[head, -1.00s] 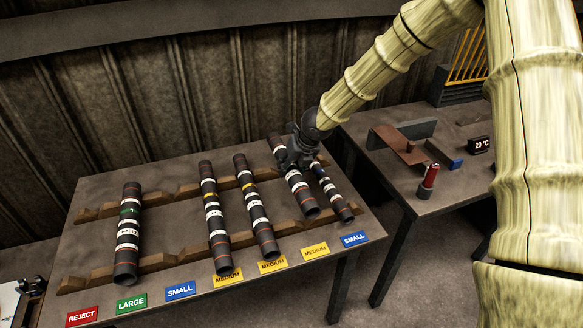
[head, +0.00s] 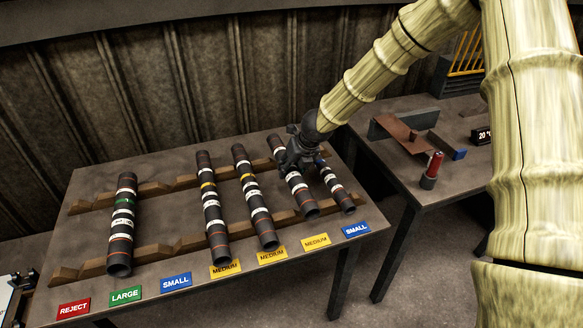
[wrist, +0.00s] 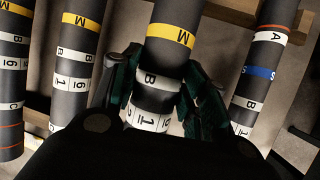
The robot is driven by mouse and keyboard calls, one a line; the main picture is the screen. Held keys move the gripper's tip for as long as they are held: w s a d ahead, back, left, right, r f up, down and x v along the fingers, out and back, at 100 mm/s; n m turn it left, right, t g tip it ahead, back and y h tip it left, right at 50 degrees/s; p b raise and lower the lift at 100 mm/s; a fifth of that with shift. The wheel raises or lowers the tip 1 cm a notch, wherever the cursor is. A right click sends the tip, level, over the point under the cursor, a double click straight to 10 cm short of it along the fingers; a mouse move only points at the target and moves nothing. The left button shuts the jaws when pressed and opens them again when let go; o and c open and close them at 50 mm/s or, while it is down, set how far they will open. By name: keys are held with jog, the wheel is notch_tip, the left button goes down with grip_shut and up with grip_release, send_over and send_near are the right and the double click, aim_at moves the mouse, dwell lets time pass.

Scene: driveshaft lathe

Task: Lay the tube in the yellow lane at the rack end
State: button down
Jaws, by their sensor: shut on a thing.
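My gripper (head: 300,158) is shut on a dark tube (head: 299,192) with a yellow M band and white bands. The wrist view shows the fingers (wrist: 165,85) on both sides of the tube (wrist: 168,50). The tube is lengthwise over the wooden rack rails, in line with the rightmost yellow MEDIUM label (head: 315,241). I cannot tell whether it touches the rails. The fingers and palm hide part of it. A blue-banded tube (head: 336,187) lies close to its right, at the blue SMALL label (head: 356,230).
Two yellow-banded tubes (head: 213,210) (head: 254,200) lie to the left in the other MEDIUM lanes. A green-banded tube (head: 122,225) lies at LARGE (head: 125,295). The left SMALL lane (head: 176,281) is empty. A second table (head: 440,185) with a red cylinder (head: 433,167) stands right.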

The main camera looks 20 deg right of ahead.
jog(key=shift+f+b, duration=1.25)
jog(key=shift+f, duration=0.3)
jog(key=c, duration=0.7)
grip_release()
jog(key=shift+s+f, duration=0.1)
jog(key=shift+f, duration=0.05)
jog(key=v, duration=1.2)
jog(key=shift+d, duration=0.15)
